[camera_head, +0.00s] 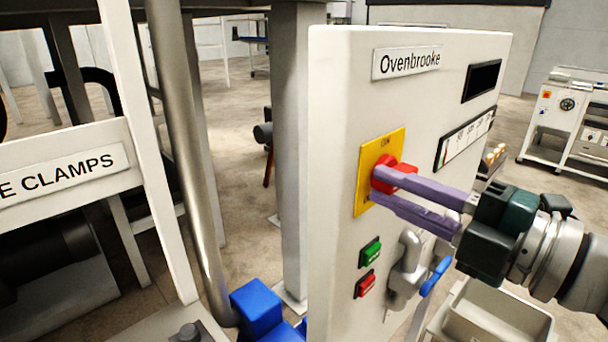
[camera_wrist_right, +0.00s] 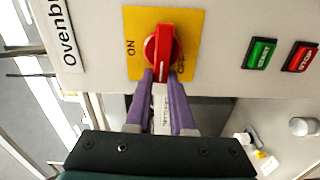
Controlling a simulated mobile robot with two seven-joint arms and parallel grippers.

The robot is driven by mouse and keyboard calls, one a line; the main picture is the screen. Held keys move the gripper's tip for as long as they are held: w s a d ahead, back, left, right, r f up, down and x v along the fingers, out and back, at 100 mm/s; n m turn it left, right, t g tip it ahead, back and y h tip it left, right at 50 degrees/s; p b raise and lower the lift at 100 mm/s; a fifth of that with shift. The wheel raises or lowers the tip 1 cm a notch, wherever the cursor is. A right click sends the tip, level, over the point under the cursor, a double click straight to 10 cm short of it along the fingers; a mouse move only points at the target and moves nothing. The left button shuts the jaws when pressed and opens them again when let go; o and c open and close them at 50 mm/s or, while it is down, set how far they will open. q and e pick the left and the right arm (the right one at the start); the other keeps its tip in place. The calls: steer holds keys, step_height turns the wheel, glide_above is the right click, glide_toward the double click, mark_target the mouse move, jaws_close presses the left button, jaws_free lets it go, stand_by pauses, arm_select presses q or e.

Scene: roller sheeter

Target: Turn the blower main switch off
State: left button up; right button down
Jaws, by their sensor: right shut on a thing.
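The blower main switch is a red rotary knob (camera_head: 394,174) on a yellow plate (camera_head: 366,160) on the front of the white Ovenbrooke cabinet (camera_head: 345,110). In the right wrist view, the knob (camera_wrist_right: 163,45) sits between the printed words ON, at left, and OFF, at lower right. Its white line points down towards my gripper there. My right gripper (camera_head: 374,184) has its purple fingers shut on the knob's grip, and the tips partly hide it in the head view. My left gripper is not in view.
Below the plate are a green START button (camera_head: 370,251) and a red STOP button (camera_head: 366,284). A grey valve with a blue lever (camera_head: 434,277) sits to their right, close under my right gripper. A steel pipe (camera_head: 190,150) and a frame stand at left.

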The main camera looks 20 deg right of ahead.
steer(key=shift+d+f+n, duration=0.25)
steer(key=shift+n, duration=0.05)
stand_by(0.4)
steer(key=c, duration=0.8)
jaws_free()
steer(key=shift+r, duration=0.15)
steer(key=shift+s, duration=0.3)
steer(key=b+v, duration=0.3)
steer(key=v, duration=0.6)
steer(key=shift+s+d, duration=0.1)
steer(key=shift+s, duration=0.05)
